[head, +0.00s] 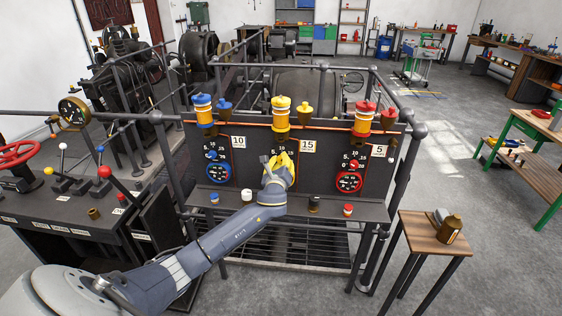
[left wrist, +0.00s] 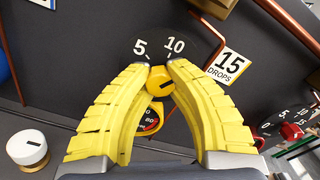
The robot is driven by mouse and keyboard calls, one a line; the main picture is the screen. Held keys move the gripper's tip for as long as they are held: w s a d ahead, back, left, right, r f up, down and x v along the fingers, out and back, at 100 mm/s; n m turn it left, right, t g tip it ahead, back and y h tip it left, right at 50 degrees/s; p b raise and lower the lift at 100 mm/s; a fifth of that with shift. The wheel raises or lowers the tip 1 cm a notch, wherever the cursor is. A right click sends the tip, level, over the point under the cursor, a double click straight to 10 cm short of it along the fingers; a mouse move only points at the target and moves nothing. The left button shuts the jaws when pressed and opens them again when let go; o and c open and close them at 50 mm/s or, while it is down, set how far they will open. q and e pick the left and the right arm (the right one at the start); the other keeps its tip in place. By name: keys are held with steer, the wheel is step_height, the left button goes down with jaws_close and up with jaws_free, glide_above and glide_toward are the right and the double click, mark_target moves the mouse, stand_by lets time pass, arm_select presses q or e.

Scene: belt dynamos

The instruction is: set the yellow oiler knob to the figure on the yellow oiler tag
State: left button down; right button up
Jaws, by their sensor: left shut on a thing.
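The yellow oiler knob (left wrist: 159,82) shows in the left wrist view, with a short dark mark on its face whose exact heading I cannot read for sure. The figures 5 and 10 show on the dark dial (left wrist: 160,48) above it; the rest of the dial is hidden. The white tag (head: 308,146) right of the yellow oiler (head: 281,112) reads 15; in the left wrist view the tag (left wrist: 229,66) reads 15 DROPS. My left gripper (head: 283,158) has its yellow fingers (left wrist: 161,68) shut on the knob, one each side. My right gripper is not in view.
The blue oiler (head: 203,110) with tag 10 (head: 238,142) stands left, the red oiler (head: 364,117) with tag 5 (head: 378,151) right. A gauge partly shows below the yellow knob. Small caps and jars stand on the ledge (head: 330,209). Railings surround the panel.

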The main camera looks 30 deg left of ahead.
arm_select(q)
steer(key=m, duration=0.4)
steer(key=shift+d+f+m, duration=0.1)
steer(key=shift+m, duration=0.3)
steer(key=shift+f+m, duration=0.1)
steer(key=shift+m, duration=0.2)
steer(key=c, duration=1.1)
jaws_free()
steer(key=shift+s, duration=0.1)
steer(key=v, duration=1.1)
steer(key=shift+s+d, duration=0.2)
steer(key=shift+s, duration=0.15)
